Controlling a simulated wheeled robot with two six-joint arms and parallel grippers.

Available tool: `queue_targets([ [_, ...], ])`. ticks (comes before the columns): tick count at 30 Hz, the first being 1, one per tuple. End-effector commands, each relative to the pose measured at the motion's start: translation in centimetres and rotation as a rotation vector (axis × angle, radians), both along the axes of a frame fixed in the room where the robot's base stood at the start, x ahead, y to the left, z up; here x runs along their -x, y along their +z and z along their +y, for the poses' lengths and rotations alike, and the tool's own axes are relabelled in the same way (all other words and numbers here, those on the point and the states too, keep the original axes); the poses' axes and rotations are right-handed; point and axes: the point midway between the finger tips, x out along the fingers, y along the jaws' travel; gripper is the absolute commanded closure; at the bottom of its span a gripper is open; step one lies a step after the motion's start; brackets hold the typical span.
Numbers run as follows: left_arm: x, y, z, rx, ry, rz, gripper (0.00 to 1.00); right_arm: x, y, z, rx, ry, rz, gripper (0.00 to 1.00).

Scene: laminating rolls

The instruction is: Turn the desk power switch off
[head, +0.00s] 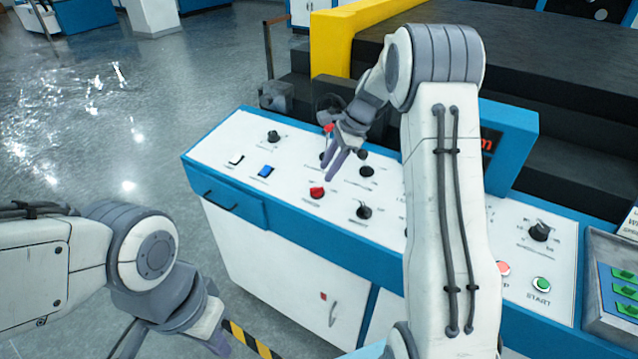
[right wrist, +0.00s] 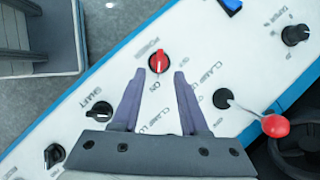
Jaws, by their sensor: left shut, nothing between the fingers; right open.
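The desk power switch is a red rotary knob (head: 317,192) near the front edge of the white desk top. In the right wrist view the red knob (right wrist: 159,62) has POWER lettering beside it and ON below it. I cannot tell for sure which way it points. My right gripper (head: 338,170) is open and empty above the desk, behind the knob. In the right wrist view its fingertips (right wrist: 159,76) lie on either side of the knob in the picture, not visibly touching it. My left gripper (head: 218,342) is shut and empty at the bottom, partly cut off, away from the desk.
Black knobs (head: 363,211) and a red-ball lever (right wrist: 275,125) stand near the power knob. A green START button (head: 541,285) is at the right. Open floor lies left of the desk.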

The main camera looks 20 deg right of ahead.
Motion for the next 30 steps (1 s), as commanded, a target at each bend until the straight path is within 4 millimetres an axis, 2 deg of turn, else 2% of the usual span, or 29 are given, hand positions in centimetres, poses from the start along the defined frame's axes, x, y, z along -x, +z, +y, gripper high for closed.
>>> queue_targets([
  [3, 0.0, 0.4, 0.0, 0.000, 0.000, 0.000, 1.00, -0.3, -2.1, 0.9, 0.000, 0.002, 0.005, 0.56],
  [9, 0.0, 0.7, 0.0, 0.000, 0.000, 0.000, 1.00, -0.7, -4.8, 1.9, 0.001, 0.003, 0.002, 0.56],
  [15, 0.0, 0.8, 0.0, 0.000, 0.000, 0.000, 1.00, -0.9, -5.7, 2.3, 0.001, 0.002, 0.000, 0.56],
  [22, 0.0, 0.8, 0.0, 0.000, 0.000, 0.000, 1.00, -0.9, -5.8, 2.3, 0.002, 0.003, -0.001, 0.56],
  [25, 0.0, 0.8, 0.0, 0.000, 0.000, 0.000, 1.00, -0.9, -5.7, 2.3, 0.002, 0.003, -0.001, 0.94],
  [26, 0.0, 0.8, 0.0, 0.000, 0.000, 0.000, 1.00, -0.9, -5.8, 2.3, 0.002, 0.003, -0.001, 1.00],
  [30, 0.0, 0.8, 0.0, 0.000, 0.000, 0.000, 1.00, -0.9, -5.7, 2.3, 0.003, 0.004, 0.000, 1.00],
])
